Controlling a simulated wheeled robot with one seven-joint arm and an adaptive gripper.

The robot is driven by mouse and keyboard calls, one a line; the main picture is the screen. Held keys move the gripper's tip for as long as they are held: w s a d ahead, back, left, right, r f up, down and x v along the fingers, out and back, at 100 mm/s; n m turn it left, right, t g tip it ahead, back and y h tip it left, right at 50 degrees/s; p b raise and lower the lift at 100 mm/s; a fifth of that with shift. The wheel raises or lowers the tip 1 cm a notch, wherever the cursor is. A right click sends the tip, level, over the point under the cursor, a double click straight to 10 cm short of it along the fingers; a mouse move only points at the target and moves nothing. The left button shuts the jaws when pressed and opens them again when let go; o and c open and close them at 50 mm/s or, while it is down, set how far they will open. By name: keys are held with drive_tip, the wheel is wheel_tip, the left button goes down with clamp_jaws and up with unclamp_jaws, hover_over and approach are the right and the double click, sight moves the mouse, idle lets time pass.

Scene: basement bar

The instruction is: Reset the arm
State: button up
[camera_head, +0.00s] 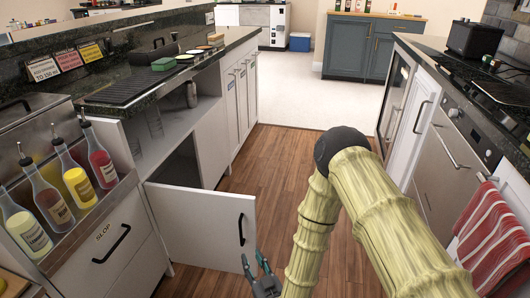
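My gripper (256,268) shows at the bottom of the picture, left of my arm. Its two dark fingertips point up and stand apart, with nothing seen between them. My arm, in a pale yellow-green ribbed cover, rises from the lower right, bends at a dark joint and comes back down. The gripper is in front of the lower edge of an open white cabinet door (203,222). The arm's wrist is partly cut off by the bottom edge.
A rail of bottles (75,180) stands at the left above a drawer marked SLOP. The open door juts into the aisle. A red striped towel (490,235) hangs at the right. The wooden floor (283,155) ahead is clear, with a blue-grey cabinet (360,48) beyond.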

drive_tip(key=s+d+f+m+g+h, duration=0.2)
drive_tip(key=s+d+f+g+h, duration=0.3)
drive_tip(key=s+d+f+g, duration=0.7)
drive_tip(key=s+d+f+m+g+h, duration=0.2)
drive_tip(key=s+d+m+g+h, duration=0.15)
drive_tip(key=s+d, duration=1.45)
wheel_tip(320, 180, up, 26)
drive_tip(key=s+a+p, duration=0.1)
drive_tip(key=p, duration=2.4)
drive_tip(key=shift+r+p, duration=0.15)
drive_tip(key=shift+p, duration=0.25)
drive_tip(key=shift+a+g, duration=0.2)
drive_tip(key=shift+g, duration=0.05)
